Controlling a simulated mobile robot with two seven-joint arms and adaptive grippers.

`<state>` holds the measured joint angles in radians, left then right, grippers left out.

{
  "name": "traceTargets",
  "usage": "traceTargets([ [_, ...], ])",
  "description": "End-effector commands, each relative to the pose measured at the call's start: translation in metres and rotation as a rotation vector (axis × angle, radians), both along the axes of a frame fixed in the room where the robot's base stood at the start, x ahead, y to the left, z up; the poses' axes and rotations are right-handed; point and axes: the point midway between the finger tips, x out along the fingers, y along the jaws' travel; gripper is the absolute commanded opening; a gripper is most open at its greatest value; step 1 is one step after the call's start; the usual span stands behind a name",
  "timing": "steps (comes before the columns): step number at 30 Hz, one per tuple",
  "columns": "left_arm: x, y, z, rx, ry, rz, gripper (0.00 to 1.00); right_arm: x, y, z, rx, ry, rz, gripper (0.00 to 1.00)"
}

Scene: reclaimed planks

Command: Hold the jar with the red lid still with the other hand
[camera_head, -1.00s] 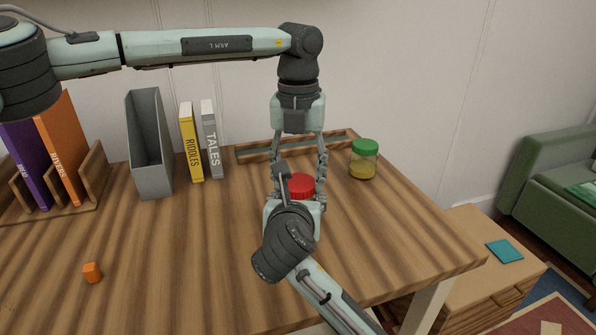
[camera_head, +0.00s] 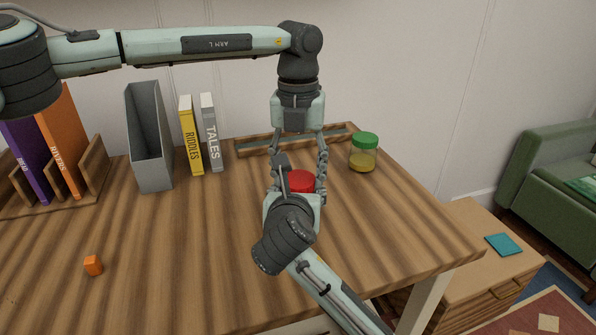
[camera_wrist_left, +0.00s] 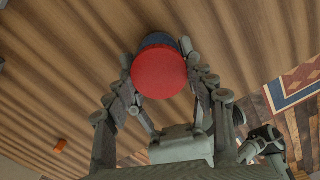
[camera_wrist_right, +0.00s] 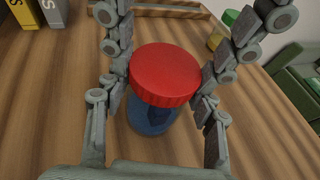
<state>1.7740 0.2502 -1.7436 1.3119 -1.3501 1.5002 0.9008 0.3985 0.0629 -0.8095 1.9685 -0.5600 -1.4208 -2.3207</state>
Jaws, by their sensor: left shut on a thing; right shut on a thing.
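The jar with the red lid (camera_head: 300,181) stands upright on the plank table, mostly hidden in the head view. Its blue body (camera_wrist_right: 150,115) shows below the lid in the right wrist view. My left gripper (camera_head: 298,172) comes down from above and is shut on the jar at the lid; its fingers flank the red lid (camera_wrist_left: 159,74) in the left wrist view. My right gripper (camera_wrist_right: 160,100) comes from the near side and is shut on the jar, with its fingers on either side of the body.
A green-lidded jar (camera_head: 363,153) stands behind to the right, beside a shallow wooden tray (camera_head: 250,150). Books (camera_head: 191,140), a grey file holder (camera_head: 150,150) and a wooden book rack (camera_head: 95,185) stand at the left. An orange cube (camera_head: 93,265) lies front left. The table front is mostly clear.

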Motion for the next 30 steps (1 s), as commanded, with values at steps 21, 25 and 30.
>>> traceTargets([
  [21, 0.0, 0.003, -0.018, 0.009, 0.005, 0.002, 0.86, -0.001, 0.001, 0.003, 0.003, -0.008, 0.002, 0.0],
  [25, 0.0, 0.002, -0.016, 0.008, 0.005, 0.001, 0.86, 0.0, 0.001, 0.003, 0.002, -0.007, 0.001, 0.0],
  [30, 0.0, 0.002, -0.015, 0.007, 0.005, 0.001, 0.86, 0.0, 0.0, 0.003, 0.001, -0.006, 0.001, 0.0],
])
